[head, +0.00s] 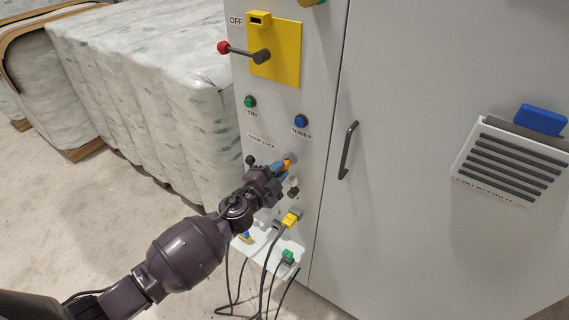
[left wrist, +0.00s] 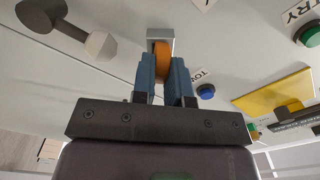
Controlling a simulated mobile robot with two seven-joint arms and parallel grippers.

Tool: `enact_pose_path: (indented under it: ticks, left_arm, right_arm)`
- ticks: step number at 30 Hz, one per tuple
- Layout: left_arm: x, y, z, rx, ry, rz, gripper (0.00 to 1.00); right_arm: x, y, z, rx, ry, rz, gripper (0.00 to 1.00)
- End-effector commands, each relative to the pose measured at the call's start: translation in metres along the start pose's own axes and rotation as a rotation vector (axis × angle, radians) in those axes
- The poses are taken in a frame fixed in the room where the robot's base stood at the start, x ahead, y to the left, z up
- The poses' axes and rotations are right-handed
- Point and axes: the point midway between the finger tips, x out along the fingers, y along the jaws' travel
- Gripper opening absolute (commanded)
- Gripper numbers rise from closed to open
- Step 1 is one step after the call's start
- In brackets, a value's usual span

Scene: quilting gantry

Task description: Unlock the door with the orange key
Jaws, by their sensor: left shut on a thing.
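My left gripper (head: 281,168) is at the door lock on the grey cabinet's front, below the "DOOR LOCK" label. In the left wrist view its blue-grey fingers (left wrist: 164,78) are shut on the orange key (left wrist: 162,60). The key's far end is at a pale square lock housing (left wrist: 160,34). How deep it sits in the lock is hidden by the fingers. In the head view a bit of the orange key (head: 288,162) shows between the fingers. The cabinet door (head: 420,200) is closed, with a dark handle (head: 348,150). My right gripper is not in view.
A yellow switch plate (head: 285,65) with a red-knobbed lever is above, marked OFF. Green (head: 250,101) and blue (head: 301,120) buttons sit below it. Yellow (head: 291,219) and green (head: 288,256) plugs with hanging cables are under my gripper. Wrapped bales (head: 150,90) stand left.

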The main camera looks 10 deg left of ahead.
Motion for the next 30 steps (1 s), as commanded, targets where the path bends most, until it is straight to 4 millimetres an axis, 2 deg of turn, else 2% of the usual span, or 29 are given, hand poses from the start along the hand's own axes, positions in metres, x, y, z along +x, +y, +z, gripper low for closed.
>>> enact_pose_path:
  ticks: [6,18,26,27,30]
  left_arm:
    - [0.0000,-0.0001,-0.0002,0.224,0.001,0.000,0.00]
    - [0.0001,-0.0002,-0.0001,0.282,0.002,0.000,0.00]
    - [0.0002,-0.0006,-0.0003,0.548,0.004,0.000,0.00]
    - [0.0002,-0.0003,-0.0002,0.554,0.004,0.000,0.17]
    - [0.0002,0.0000,-0.0001,0.550,0.003,0.000,0.32]
  right_arm:
    - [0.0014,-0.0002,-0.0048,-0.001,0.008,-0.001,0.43]
    - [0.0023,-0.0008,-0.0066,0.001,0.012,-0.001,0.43]
    - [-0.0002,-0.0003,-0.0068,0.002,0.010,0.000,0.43]
    - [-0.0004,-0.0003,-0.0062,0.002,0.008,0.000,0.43]
    - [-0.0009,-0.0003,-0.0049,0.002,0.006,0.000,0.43]
